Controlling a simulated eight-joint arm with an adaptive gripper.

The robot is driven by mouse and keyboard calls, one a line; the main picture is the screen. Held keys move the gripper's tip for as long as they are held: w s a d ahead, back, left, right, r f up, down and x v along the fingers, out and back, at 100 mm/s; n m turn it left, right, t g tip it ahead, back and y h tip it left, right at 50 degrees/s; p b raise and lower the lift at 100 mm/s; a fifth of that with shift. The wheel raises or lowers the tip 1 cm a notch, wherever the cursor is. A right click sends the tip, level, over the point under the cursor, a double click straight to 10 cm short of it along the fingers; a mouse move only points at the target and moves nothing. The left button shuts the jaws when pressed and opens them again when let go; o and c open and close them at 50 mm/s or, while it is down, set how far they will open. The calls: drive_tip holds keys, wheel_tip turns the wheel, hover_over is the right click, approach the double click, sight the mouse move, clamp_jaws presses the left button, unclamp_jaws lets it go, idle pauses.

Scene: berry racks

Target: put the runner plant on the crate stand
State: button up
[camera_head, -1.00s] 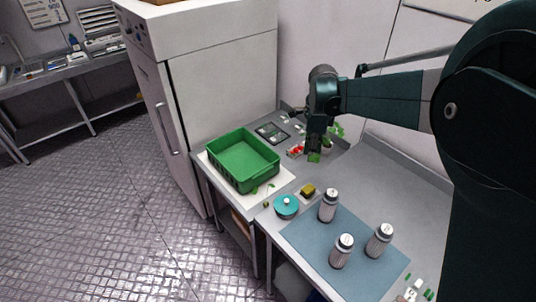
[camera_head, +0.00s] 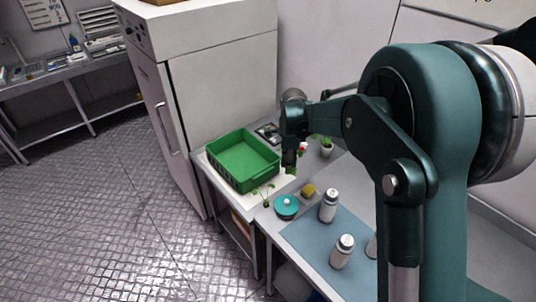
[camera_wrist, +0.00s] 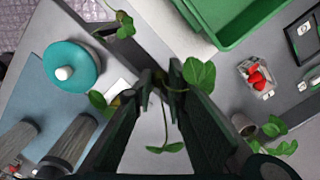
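My gripper (camera_head: 290,168) is over the counter, to the right of the green crate (camera_head: 278,160). In the wrist view its fingers (camera_wrist: 160,80) are close together around the stem of a leafy runner plant (camera_wrist: 198,74). The plant's leaves stick out on both sides and between the fingers; in the head view only a bit of green shows below the fingertips. The crate stands on a pale flat surface (camera_wrist: 160,22), which I take as the crate stand. Another small sprig (camera_head: 266,194) lies at that surface's front corner, also seen in the wrist view (camera_wrist: 122,26).
A potted plant (camera_head: 327,148) and a tray of red berries (camera_wrist: 257,77) are behind. A tall white cabinet (camera_head: 220,95) rises behind the crate.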

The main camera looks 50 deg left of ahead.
drive_tip(key=shift+f, duration=1.8)
hover_over(287, 192)
drive_tip(key=shift+a+f, duration=0.1)
drive_tip(key=shift+f, duration=3)
drive_tip(key=shift+f, duration=1.85)
drive_tip(key=shift+f+b, duration=0.15)
drive_tip(key=shift+b, duration=0.2)
drive_tip(key=shift+o, duration=1)
drive_tip(key=o, duration=0.4)
